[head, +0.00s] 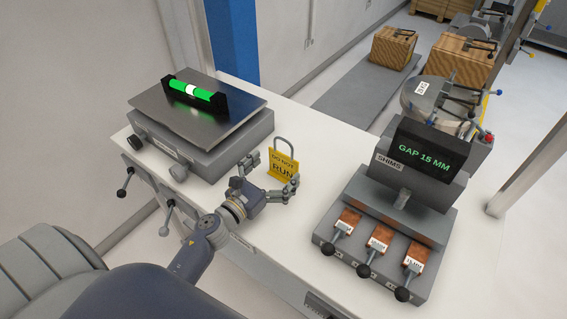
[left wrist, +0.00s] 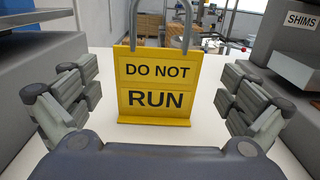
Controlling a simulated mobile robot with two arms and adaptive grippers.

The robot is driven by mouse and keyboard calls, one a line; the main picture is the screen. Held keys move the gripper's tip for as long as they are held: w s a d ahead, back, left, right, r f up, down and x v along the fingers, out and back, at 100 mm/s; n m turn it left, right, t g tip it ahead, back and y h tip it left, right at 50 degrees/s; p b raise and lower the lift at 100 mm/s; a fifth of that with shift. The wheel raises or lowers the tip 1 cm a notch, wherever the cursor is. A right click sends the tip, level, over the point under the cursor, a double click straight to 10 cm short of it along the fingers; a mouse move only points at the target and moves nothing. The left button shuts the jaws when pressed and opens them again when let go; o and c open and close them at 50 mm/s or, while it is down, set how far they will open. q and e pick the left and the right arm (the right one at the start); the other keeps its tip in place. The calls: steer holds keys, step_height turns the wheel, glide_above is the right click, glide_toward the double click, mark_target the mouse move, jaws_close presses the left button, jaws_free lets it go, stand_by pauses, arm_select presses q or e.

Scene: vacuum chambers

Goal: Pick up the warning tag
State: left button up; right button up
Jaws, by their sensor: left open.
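The warning tag (head: 283,168) is a yellow plate reading "DO NOT RUN" with a grey loop handle on top. It stands upright on the white table between the two grey machines. In the left wrist view the tag (left wrist: 155,90) is centred ahead, its base on the table. My left gripper (head: 272,177) is open, low over the table just in front of the tag. In the left wrist view its fingers (left wrist: 160,100) spread to either side of the tag, with gaps on both sides. My right gripper is not in view.
A grey block with a tilted plate (head: 150,105) and a green level (head: 192,90) stands left of the tag. The shims stand (head: 375,230) with a "GAP 15 MM" display (head: 424,155) stands right. Bare white table (head: 315,140) lies behind the tag.

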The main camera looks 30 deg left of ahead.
mark_target(283, 160)
arm_select(q)
steer(key=shift+w+d+p, duration=0.2)
steer(key=shift+w+p, duration=0.2)
steer(key=shift+w, duration=1.55)
steer(key=c, duration=1.1)
steer(key=shift+o, duration=0.2)
steer(key=shift+r, duration=0.1)
steer(key=shift+r, duration=0.1)
